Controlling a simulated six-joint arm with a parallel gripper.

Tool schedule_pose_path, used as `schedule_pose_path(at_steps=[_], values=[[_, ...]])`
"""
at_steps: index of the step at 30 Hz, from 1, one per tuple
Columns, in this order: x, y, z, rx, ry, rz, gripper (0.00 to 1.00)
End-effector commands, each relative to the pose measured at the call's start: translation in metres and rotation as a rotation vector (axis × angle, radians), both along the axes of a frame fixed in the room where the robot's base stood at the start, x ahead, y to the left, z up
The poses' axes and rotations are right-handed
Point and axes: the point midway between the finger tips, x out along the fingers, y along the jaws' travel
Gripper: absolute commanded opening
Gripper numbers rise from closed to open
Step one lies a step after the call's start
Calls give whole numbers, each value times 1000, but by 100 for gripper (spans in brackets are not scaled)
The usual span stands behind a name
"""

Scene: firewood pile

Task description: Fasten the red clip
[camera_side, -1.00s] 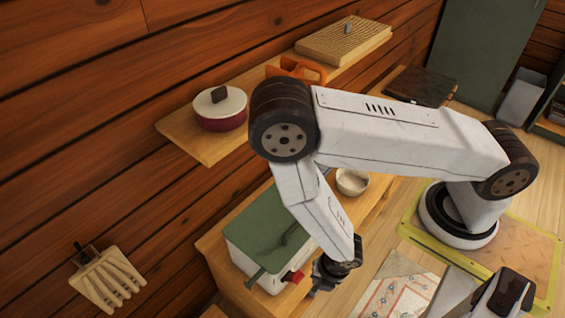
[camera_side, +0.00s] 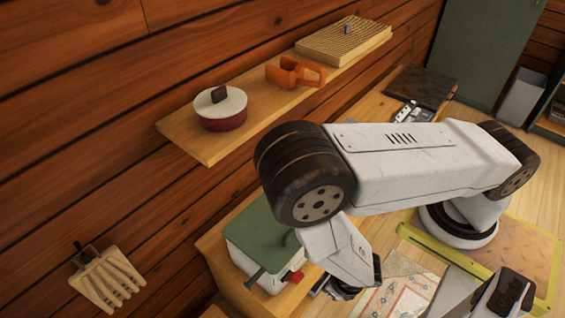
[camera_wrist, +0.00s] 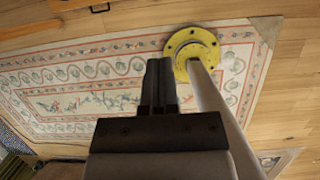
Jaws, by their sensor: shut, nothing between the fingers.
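The red clip (camera_side: 293,277) is on the front of a white box with a green lid (camera_side: 265,240), standing on a low wooden bench. The clip is small in the side view, and I cannot tell whether it is fastened. My gripper (camera_wrist: 160,78) is shut and empty in the wrist view, its fingers together above a patterned rug. In the side view my wrist is to the right of the clip and apart from it; the fingertips cannot be made out clearly there. The clip and box are not in the wrist view.
A wooden rack (camera_side: 108,280) hangs on the wall at left. A yellow round flange (camera_wrist: 192,48) with a pole lies close right of my fingers in the wrist view.

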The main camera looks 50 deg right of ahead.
Motion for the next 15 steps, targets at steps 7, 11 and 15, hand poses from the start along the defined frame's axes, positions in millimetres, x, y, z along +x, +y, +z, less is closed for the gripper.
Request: schedule_pose_path(at_steps=[7, 11, 15], values=[[1, 0, -3, 1, 0, -2, 0], [3, 0, -9, 0, 1, -3, 0], [7, 0, -19, 0, 1, -4, 0]])
